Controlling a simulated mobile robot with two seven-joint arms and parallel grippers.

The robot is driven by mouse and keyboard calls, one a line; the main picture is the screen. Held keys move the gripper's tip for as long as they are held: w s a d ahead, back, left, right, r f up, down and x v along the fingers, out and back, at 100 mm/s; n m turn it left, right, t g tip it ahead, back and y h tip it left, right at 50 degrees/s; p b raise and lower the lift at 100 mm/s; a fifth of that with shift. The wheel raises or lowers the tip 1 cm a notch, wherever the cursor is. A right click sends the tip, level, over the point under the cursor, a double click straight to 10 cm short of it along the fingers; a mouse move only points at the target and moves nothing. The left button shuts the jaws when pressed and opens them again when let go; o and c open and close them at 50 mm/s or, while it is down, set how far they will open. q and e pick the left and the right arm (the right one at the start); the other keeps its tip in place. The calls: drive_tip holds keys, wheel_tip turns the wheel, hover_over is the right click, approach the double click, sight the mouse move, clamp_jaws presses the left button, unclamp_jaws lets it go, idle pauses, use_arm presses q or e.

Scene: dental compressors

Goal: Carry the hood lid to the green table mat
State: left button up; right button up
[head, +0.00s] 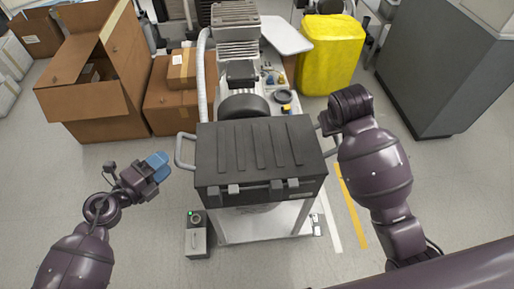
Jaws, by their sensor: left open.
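The hood lid (259,150) is a dark grey ribbed box-shaped cover with latches along its front and a grey handle on each side. It sits level above a light-coloured stand in the middle of the head view. My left gripper (158,165), with blue fingertips, is open and empty, to the left of the left handle (181,151) and apart from it. My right gripper (327,123) is at the lid's right side by the right handle. My wrist mostly hides it, so its grip is unclear. No green table mat is visible.
Cardboard boxes (92,75) stand at the back left. Compressor machinery (237,55) is behind the lid, and a yellow bin (329,55) is at the back right. A grey cabinet (440,65) stands right. A small control box (197,238) is front left. Floor at left is clear.

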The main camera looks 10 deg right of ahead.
sight(177, 151)
use_arm(q)
drive_tip(key=shift+x, duration=2.9)
use_arm(e)
drive_tip(key=shift+x, duration=2.85)
use_arm(q)
clamp_jaws()
use_arm(e)
clamp_jaws()
